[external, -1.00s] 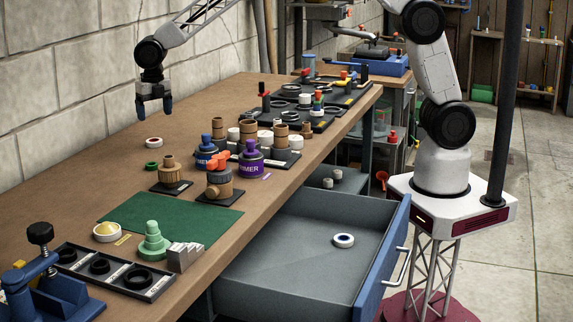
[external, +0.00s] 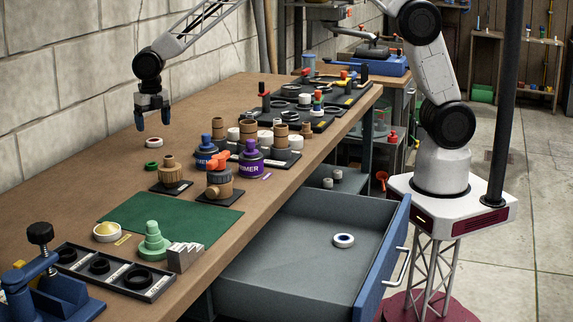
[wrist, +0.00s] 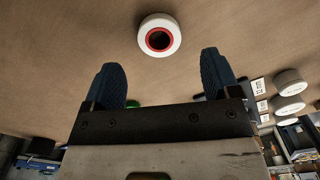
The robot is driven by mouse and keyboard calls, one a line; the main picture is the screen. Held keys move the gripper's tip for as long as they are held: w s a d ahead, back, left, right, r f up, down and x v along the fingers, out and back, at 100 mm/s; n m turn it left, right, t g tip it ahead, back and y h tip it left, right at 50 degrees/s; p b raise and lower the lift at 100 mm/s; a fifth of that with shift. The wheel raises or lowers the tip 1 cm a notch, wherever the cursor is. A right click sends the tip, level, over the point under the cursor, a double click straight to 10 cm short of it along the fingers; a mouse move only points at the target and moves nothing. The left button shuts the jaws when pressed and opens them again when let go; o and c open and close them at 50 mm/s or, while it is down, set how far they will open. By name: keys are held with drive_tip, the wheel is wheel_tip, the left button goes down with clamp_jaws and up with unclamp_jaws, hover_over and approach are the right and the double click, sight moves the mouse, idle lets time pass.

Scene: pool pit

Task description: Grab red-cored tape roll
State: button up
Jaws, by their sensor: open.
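The red-cored tape roll (external: 154,143) is white with a red inner ring and lies flat on the wooden bench, near the wall side. In the wrist view the tape roll (wrist: 159,35) sits beyond the fingertips, roughly centred between them. My gripper (external: 153,118) hangs above the bench, just above and behind the roll in the external view. Its two blue fingers are spread apart with nothing between them, as the wrist view (wrist: 163,72) also shows. The roll and the fingers are apart.
A green-rimmed ring (external: 151,168) lies close to the roll. A blue primer can (external: 206,157), a purple primer can (external: 251,160) and brown fittings stand to the right. An open drawer (external: 285,265) holds a blue-cored tape roll (external: 343,240). Bench left of the roll is clear.

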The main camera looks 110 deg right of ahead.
drive_tip(key=shift+f, duration=2.6)
drive_tip(key=c, duration=1)
drive_tip(key=shift+r, duration=0.15)
drive_tip(key=shift+r, duration=0.55)
wheel_tip(320, 180, up, 2)
drive_tip(key=shift+r, duration=0.1)
drive_tip(key=s+a, duration=0.1)
drive_tip(key=s, duration=0.4)
drive_tip(key=s+a+r, duration=0.1)
drive_tip(key=s+a, duration=0.1)
drive_tip(key=s, duration=0.3)
drive_tip(key=s+a, duration=0.2)
drive_tip(key=s, duration=0.3)
drive_tip(key=shift+r, duration=0.2)
